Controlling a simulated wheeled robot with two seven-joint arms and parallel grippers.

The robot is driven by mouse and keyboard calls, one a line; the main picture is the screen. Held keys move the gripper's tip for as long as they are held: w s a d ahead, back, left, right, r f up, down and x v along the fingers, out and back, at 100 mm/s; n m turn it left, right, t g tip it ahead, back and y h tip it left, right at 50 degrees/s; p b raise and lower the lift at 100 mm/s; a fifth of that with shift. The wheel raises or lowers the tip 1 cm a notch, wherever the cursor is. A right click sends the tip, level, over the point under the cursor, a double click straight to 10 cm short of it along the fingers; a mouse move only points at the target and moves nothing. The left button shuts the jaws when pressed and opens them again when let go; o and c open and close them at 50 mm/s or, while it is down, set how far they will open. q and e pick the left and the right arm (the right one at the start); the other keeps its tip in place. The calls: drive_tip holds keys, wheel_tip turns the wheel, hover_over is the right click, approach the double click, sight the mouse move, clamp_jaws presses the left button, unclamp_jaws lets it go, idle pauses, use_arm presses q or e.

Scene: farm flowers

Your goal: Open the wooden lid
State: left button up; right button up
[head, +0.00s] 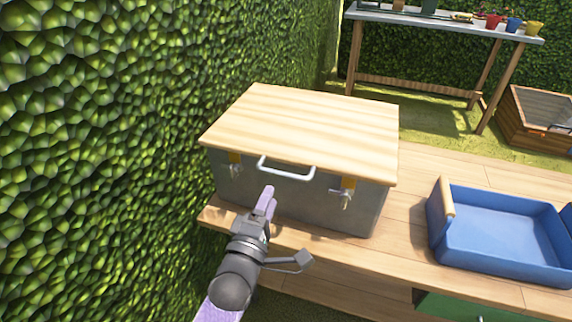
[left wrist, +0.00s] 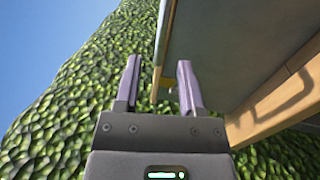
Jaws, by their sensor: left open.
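The wooden lid (head: 310,125) lies flat and closed on a grey metal box (head: 290,200) in the head view. A pale handle (head: 287,172) sticks out at the lid's front edge, between two latches, the left one (head: 236,168) and the right one (head: 345,195). My left gripper (head: 268,200) is in front of the box, below and slightly left of the handle, apart from it. In the left wrist view its two purple fingers (left wrist: 158,85) are spread with nothing between them. The box side (left wrist: 230,50) shows beside the right finger. My right gripper is not in view.
The box stands on a wooden bench (head: 400,245). A blue tray (head: 500,235) stands on the bench to the right. A green hedge (head: 90,150) closes off the left side. A table (head: 440,20) with pots stands behind, and a wooden crate (head: 535,120) is at the far right.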

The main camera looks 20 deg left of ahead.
sight(281, 174)
use_arm(q)
drive_tip(key=w+b, duration=0.1)
drive_tip(key=w, duration=0.4)
drive_tip(key=w+r+b, duration=0.1)
drive_tip(key=w, duration=0.1)
drive_tip(key=shift+w+d+b, duration=0.15)
drive_tip(key=shift+w+b, duration=0.05)
drive_tip(key=shift+b, duration=0.15)
drive_tip(key=shift+r, duration=0.1)
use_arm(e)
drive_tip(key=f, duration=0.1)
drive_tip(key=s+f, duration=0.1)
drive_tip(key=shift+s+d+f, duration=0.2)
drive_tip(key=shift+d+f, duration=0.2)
use_arm(q)
drive_tip(key=shift+c, duration=0.8)
drive_tip(key=c, duration=0.5)
clamp_jaws()
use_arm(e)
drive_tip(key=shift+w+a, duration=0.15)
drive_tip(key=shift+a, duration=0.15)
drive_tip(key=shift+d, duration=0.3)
